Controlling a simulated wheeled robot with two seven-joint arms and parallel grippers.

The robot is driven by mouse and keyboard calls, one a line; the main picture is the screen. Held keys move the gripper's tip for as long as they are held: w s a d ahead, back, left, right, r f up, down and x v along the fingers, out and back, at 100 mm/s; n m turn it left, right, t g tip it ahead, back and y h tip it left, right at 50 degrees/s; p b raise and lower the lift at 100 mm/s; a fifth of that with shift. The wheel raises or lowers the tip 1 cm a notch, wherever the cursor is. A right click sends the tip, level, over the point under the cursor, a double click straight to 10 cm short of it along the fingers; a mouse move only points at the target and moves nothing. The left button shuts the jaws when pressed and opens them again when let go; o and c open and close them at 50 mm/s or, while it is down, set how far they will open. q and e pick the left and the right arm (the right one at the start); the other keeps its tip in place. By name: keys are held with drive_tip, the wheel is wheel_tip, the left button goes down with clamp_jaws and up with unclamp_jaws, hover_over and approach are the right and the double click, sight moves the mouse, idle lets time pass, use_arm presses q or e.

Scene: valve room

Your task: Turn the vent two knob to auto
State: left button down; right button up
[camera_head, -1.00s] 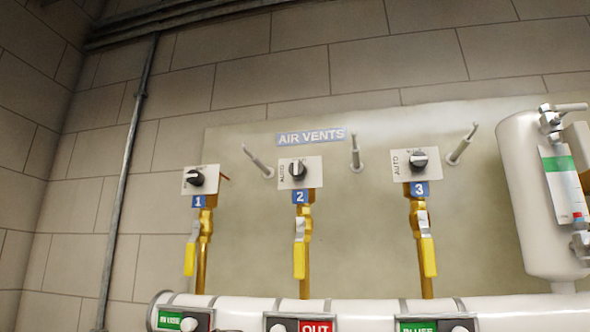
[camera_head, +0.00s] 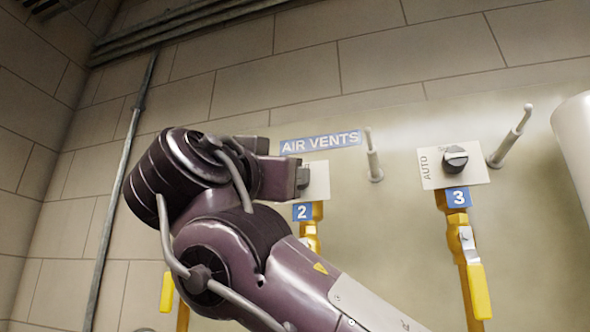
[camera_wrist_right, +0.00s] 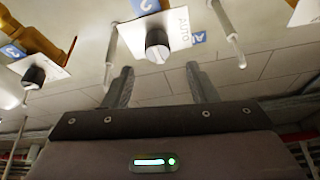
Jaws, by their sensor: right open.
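The vent 2 plate (camera_head: 318,180) shows at the right of my right gripper (camera_head: 292,180) in the head view. Its knob is hidden there behind the gripper, above the blue 2 tag (camera_head: 303,212). Exactly where the knob points is hard to tell. My left gripper is not in view.
The vent 3 knob (camera_head: 455,158) and its AUTO plate are to the right. Metal rods (camera_head: 372,155) and (camera_head: 511,137) stick out from the panel nearby. A yellow valve handle (camera_head: 479,290) hangs below vent 3. A white tank (camera_head: 578,140) is at the right edge.

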drive_tip(key=p+x, duration=0.1)
drive_tip(key=x, duration=0.2)
drive_tip(key=p+x, duration=0.1)
drive_tip(key=x, duration=0.1)
drive_tip(key=shift+w+d+f, duration=0.1)
drive_tip(key=shift+w+d, duration=0.15)
drive_tip(key=shift+w, duration=0.15)
drive_tip(key=shift+w+d, duration=0.1)
drive_tip(key=c, duration=0.5)
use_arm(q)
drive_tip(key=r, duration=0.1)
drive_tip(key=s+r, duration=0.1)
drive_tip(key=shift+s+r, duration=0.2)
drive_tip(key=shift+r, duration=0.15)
use_arm(e)
drive_tip(key=c, duration=0.5)
